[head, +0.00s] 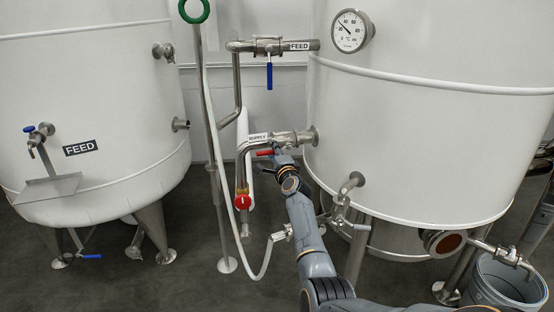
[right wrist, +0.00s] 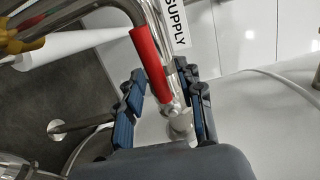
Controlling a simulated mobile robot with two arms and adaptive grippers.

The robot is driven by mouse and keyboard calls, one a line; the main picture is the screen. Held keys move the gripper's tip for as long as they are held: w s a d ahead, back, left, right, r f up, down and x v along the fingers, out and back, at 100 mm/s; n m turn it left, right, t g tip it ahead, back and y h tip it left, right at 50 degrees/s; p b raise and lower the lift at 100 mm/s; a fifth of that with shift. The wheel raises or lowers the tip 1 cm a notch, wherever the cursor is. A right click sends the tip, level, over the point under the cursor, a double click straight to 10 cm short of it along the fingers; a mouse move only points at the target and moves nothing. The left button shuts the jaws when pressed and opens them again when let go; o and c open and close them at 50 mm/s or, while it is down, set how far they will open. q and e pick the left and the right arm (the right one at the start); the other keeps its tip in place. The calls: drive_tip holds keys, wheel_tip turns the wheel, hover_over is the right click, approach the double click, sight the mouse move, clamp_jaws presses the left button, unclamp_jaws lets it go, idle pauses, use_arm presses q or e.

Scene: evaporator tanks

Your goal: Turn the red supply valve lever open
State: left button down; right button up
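The red supply valve lever (head: 265,153) sits on the steel pipe below the SUPPLY label (head: 258,138), left of the right tank. In the head view it points left, roughly along the pipe. The right wrist view shows the red lever (right wrist: 147,60) close up, beside the pipe. My right gripper (head: 276,164) is at the valve, partly hidden by its own wrist. In the right wrist view its blue-padded fingers (right wrist: 160,76) are spread apart, one on each side of the lever's lower end and valve. I cannot tell whether they touch it. My left gripper is not in view.
A FEED pipe with a blue lever (head: 269,76) runs above. A round red knob (head: 243,202) is on the pipe below left. A white hose (head: 236,225) hangs by the stand. The right tank (head: 420,130) is close on the right. A grey bucket (head: 505,285) stands lower right.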

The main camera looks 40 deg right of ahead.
drive_tip(key=v, duration=1.1)
drive_tip(key=shift+s+a, duration=0.2)
drive_tip(key=shift+s, duration=0.15)
drive_tip(key=shift+f, duration=0.1)
